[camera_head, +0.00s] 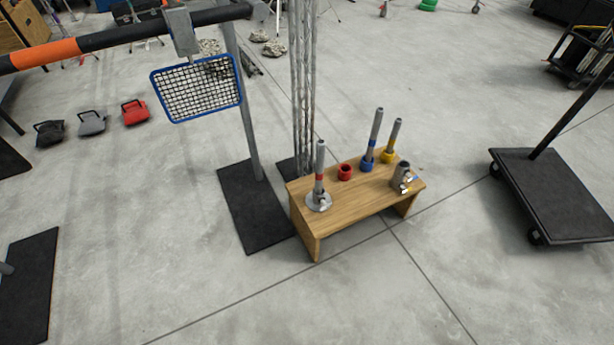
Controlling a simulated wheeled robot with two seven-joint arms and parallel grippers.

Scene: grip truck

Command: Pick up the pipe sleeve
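A small wooden bench (345,205) stands on the floor right of centre. A short, hollow red sleeve (345,172) stands on its top by itself, around no pipe. A grey pipe with a red band (320,170) stands upright in a round metal flange (318,201) at the bench's left. Two more upright grey pipes stand at the back right, one in a blue sleeve (367,163) and one in a yellow sleeve (388,156). A grey metal fitting or clamp (403,174) is at the bench's right end. Neither of my grippers is in view.
A lattice truss (304,90) and a post on a black base plate (250,210) stand close behind and left of the bench. A black bar with an orange band (45,54) crosses the upper left. A platform cart (550,190) is at right. The floor in front is clear.

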